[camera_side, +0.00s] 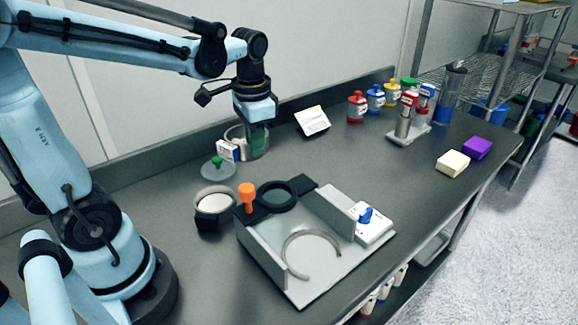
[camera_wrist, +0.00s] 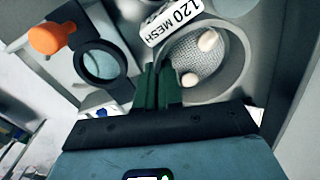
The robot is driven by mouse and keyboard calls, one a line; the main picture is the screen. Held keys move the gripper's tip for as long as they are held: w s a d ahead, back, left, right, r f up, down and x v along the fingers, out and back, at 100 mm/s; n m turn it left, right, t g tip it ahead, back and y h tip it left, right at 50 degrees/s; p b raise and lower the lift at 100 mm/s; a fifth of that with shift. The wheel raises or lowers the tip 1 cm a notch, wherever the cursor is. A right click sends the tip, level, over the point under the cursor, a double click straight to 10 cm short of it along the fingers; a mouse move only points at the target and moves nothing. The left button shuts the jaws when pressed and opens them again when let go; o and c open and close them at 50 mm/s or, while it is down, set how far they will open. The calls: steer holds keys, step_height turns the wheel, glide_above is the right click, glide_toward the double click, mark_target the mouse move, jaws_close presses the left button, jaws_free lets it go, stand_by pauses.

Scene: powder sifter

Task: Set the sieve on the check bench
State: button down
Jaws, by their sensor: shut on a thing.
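The sieve is a pale metal ring with a white label; it shows in the side view (camera_side: 235,133) at the back left of the dark bench top (camera_side: 340,170). In the wrist view the sieve (camera_wrist: 240,75) shows its grey mesh with pale lumps on it and the label "120 MESH". My gripper (camera_side: 257,150) points down at the sieve's right side. In the wrist view its green fingers (camera_wrist: 157,90) are shut on the sieve's rim beside the label. The fingers hide part of the rim. I cannot tell whether the sieve touches the bench.
A clear lid with a green knob (camera_side: 217,163) and a pan of white powder (camera_side: 214,203) lie in front. A grey fixture (camera_side: 310,278) has an orange knob (camera_side: 247,194) and a black ring (camera_side: 277,196). Several bottles (camera_side: 375,99) stand behind.

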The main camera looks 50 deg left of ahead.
steer(key=shift+w+d+f+m, duration=0.1)
steer(key=shift+w+f+m, duration=0.45)
steer(key=shift+f, duration=1.35)
steer(key=shift+w+f+m, duration=0.45)
steer(key=shift+w+f, duration=0.2)
steer(key=shift+f, duration=1.25)
steer(key=shift+w+d+f+m, duration=0.1)
steer(key=shift+w+f+m, duration=0.45)
steer(key=shift+f, duration=1.35)
steer(key=shift+f, duration=0.15)
steer(key=c, duration=1.3)
jaws_free()
